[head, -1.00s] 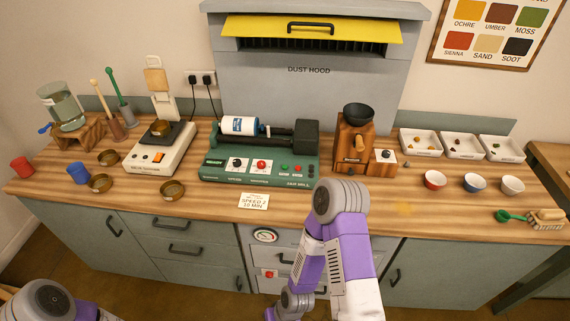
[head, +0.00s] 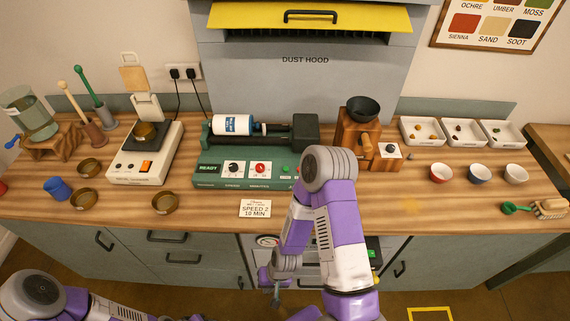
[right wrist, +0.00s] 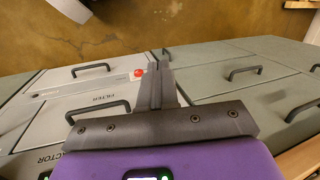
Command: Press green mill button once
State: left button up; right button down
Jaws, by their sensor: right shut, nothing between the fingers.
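The green mill (head: 215,170) stands on the wooden counter under the dust hood, with a white and blue jar (head: 232,125) lying on its rollers. Its display reads READY. A green button (head: 285,169) shows on its front panel, right of the red knob (head: 260,169). My right arm covers the panel's right end. My right gripper (right wrist: 158,80) is shut and empty in the right wrist view, in front of the grey drawer fronts. It is below the counter, away from the button. My left arm shows at the lower left of the head view; its gripper is out of frame.
A card (head: 255,208) reading SPEED 2, 10 MIN lies before the mill. A scale (head: 145,165) stands left, a wooden grinder (head: 358,140) right. Bowls, trays and a brush (head: 550,208) lie farther right. Drawer handles (right wrist: 97,112) jut out near my right gripper.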

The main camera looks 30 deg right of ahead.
aim_at(287, 170)
jog(key=w+d+r+m+p, duration=0.2)
jog(key=w+r+p, duration=0.1)
jog(key=r, duration=0.2)
jog(key=w+d+r+m+t+p, duration=0.1)
jog(key=w+d+r+m+p, duration=0.2)
jog(key=w+r, duration=0.1)
jog(key=w+d+r+m+h+p, duration=0.1)
jog(key=w+d+r+m+p, duration=0.2)
jog(key=r, duration=0.2)
jog(key=shift+w+d+r+t+p, duration=0.15)
jog(key=shift+d+r+t+p, duration=0.15)
jog(key=shift+p, duration=0.1)
jog(key=w+d+m, duration=0.1)
jog(key=w+d+r+m, duration=0.1)
jog(key=w, duration=0.1)
jog(key=shift+t+b, duration=0.4)
pick_arm(q)
notch_tip(287, 170, up, 11)
pick_arm(e)
jog(key=w+d+r+m+t, duration=0.5)
jog(key=w+d+r+m, duration=0.5)
jog(key=w+d+r, duration=0.2)
notch_tip(287, 170, up, 2)
jog(key=shift+w+r+t+h, duration=0.2)
jog(key=shift+w+t+h, duration=0.2)
jog(key=shift+w, duration=0.45)
pick_arm(q)
jog(key=shift+f, duration=0.15)
pick_arm(e)
jog(key=shift+f, duration=0.1)
